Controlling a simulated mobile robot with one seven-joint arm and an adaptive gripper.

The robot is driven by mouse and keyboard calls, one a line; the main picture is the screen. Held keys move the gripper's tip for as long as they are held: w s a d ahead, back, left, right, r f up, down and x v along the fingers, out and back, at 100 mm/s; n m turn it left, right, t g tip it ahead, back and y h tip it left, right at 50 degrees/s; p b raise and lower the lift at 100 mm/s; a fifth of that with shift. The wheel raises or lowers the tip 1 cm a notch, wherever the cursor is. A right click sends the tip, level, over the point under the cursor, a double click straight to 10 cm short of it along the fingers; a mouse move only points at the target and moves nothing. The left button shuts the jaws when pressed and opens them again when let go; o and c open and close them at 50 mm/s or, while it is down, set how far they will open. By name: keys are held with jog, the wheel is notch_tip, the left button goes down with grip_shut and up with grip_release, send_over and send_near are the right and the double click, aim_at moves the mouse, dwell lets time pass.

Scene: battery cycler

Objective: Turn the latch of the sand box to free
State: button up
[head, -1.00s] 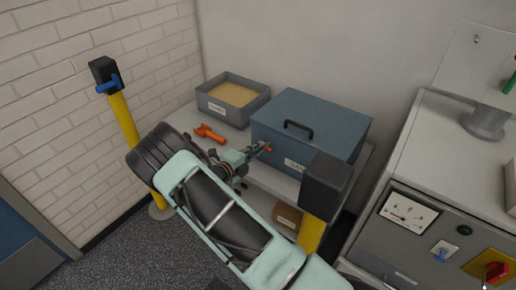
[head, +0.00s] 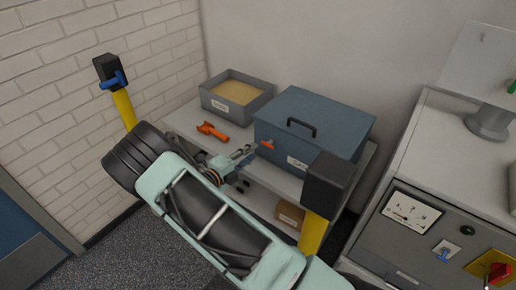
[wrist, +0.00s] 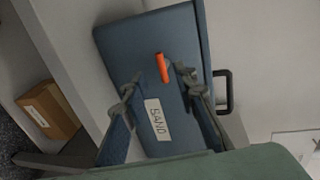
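The sand box is a blue-grey lidded box (head: 312,125) on the shelf, with a black handle on its lid. It fills the middle of the wrist view (wrist: 160,35), where its white label reads SAND. Its orange latch (head: 266,145) sits on the front face; in the wrist view the latch (wrist: 162,67) lies roughly along the label's long direction, so about level on the box. My gripper (head: 248,154) is in front of the latch, a little apart from it. In the wrist view its two fingers (wrist: 157,76) are spread, one on each side of the latch, with nothing held.
A grey open tray of sand (head: 236,113) and an orange tool (head: 212,131) stand left of the box. A yellow post with a black head (head: 326,185) is close on the right, another (head: 112,72) at left. A cardboard box (head: 290,213) sits below. A control cabinet (head: 420,225) is at right.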

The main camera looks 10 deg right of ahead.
jog(key=v, duration=0.5)
jog(key=shift+s+a+r, duration=0.1)
jog(key=shift+s, duration=0.05)
